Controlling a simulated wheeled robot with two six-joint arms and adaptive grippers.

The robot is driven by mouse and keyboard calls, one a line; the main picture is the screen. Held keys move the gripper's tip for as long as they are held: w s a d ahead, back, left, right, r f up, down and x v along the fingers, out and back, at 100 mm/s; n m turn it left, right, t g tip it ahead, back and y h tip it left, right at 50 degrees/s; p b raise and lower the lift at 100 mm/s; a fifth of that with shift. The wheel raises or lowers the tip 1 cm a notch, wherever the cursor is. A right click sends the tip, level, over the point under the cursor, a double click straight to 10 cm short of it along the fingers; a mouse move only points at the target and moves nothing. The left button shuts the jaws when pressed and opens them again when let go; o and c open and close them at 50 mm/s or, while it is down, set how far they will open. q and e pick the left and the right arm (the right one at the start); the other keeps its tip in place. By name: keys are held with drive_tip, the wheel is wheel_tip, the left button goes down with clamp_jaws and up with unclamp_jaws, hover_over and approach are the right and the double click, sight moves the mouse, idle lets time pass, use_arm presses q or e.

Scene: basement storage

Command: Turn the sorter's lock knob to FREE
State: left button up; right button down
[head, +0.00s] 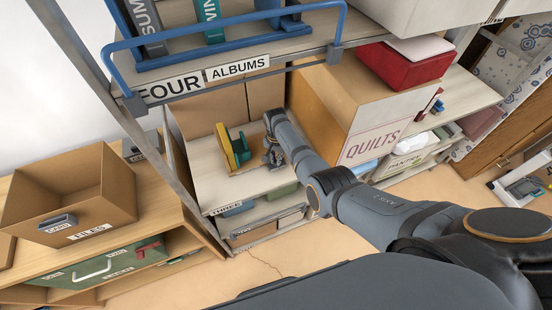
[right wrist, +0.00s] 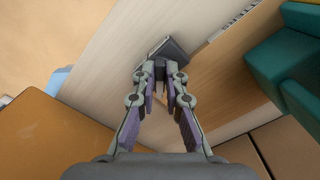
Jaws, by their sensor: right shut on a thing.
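My right gripper (head: 272,157) reaches down to the pale middle shelf, just right of a green and yellow object (head: 233,148). In the right wrist view its fingers (right wrist: 160,68) are closed together on a small dark grey block-like thing (right wrist: 174,47) at the shelf. I cannot tell whether that thing is the lock knob, and no FREE marking is legible. The green object's dark green side (right wrist: 285,65) shows at the right of the wrist view. I cannot say for certain which object is the sorter. My left gripper is not in view.
An orange-brown QUILTS box (head: 345,110) stands close right of my right gripper. The blue-railed upper shelf (head: 235,62) overhangs it. A FILES box (head: 75,205) sits on the left cabinet, above a green case (head: 85,275) with a pale handle. Open floor (head: 260,262) lies in front.

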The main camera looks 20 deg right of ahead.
drive_tip(key=shift+w, duration=0.1)
drive_tip(key=c, duration=1.4)
unclamp_jaws()
drive_tip(key=shift+r, duration=0.1)
wheel_tip(320, 180, up, 12)
